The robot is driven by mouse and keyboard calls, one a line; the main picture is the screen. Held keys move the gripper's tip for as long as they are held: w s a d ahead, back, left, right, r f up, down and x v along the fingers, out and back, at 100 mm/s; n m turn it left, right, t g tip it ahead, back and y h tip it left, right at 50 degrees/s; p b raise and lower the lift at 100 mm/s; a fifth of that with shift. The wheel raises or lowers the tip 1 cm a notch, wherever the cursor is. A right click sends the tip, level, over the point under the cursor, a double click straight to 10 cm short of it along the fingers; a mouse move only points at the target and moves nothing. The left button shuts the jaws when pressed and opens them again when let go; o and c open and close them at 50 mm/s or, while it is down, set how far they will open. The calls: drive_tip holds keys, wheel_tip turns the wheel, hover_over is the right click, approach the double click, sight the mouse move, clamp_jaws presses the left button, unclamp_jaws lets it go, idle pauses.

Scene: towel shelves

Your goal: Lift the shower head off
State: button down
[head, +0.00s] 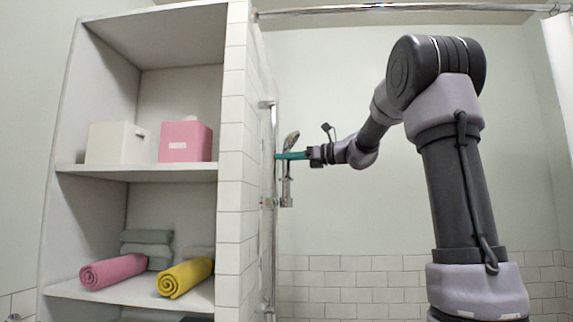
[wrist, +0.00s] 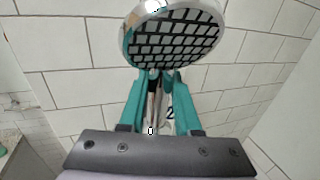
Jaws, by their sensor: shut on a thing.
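The shower head (wrist: 172,38) has a round face with a dark grid and a chrome handle (wrist: 155,103). In the head view the shower head (head: 291,140) is small and upright beside the tiled wall, in front of a vertical rail. My gripper (head: 282,156) reaches it from the right with teal fingers. In the wrist view my gripper (wrist: 160,80) has one finger on each side of the handle, just below the round face, and is shut on it. Whether the handle sits in its holder (head: 286,201) cannot be told.
A vertical rail (head: 274,240) runs along the tiled wall (head: 233,150). The shelf unit (head: 140,171) at left holds a white box (head: 107,143), a pink box (head: 186,141) and rolled towels (head: 113,271). A curtain rod (head: 400,9) crosses the top.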

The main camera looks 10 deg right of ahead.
sight(294, 141)
drive_tip(key=shift+r, duration=2.5)
